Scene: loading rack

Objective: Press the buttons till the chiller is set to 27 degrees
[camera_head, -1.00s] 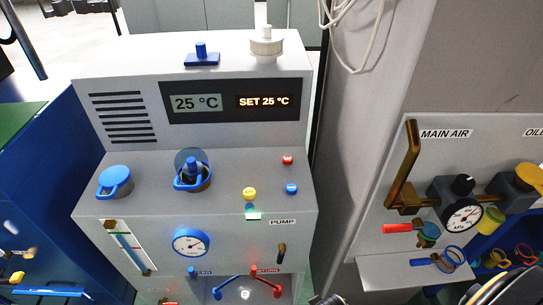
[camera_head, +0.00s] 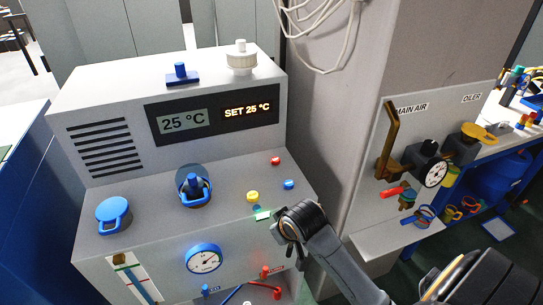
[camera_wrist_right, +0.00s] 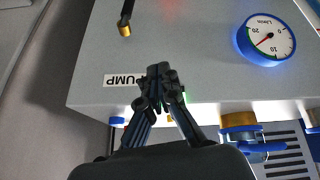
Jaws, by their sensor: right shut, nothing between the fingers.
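The chiller (camera_head: 120,240) has a dark display panel reading 25 °C (camera_head: 184,122) and, in orange, SET 25 °C (camera_head: 247,109). On its sloped top are a red button (camera_head: 275,161), a blue button (camera_head: 289,185) and a yellow button (camera_head: 252,196). My right gripper (camera_head: 284,222) is at the chiller's front right edge, below the blue and yellow buttons. In the right wrist view its fingers (camera_wrist_right: 160,76) are shut and empty, in front of the chiller's front face beside the upside-down PUMP label (camera_wrist_right: 124,80). My left gripper is not in view.
Blue-capped fittings (camera_head: 114,213) and a round gauge (camera_head: 204,258) are to the left on the chiller. A small green light (camera_head: 262,216) glows near my gripper. A grey pillar (camera_head: 340,130) and the MAIN AIR panel (camera_head: 400,150) with valves stand to the right.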

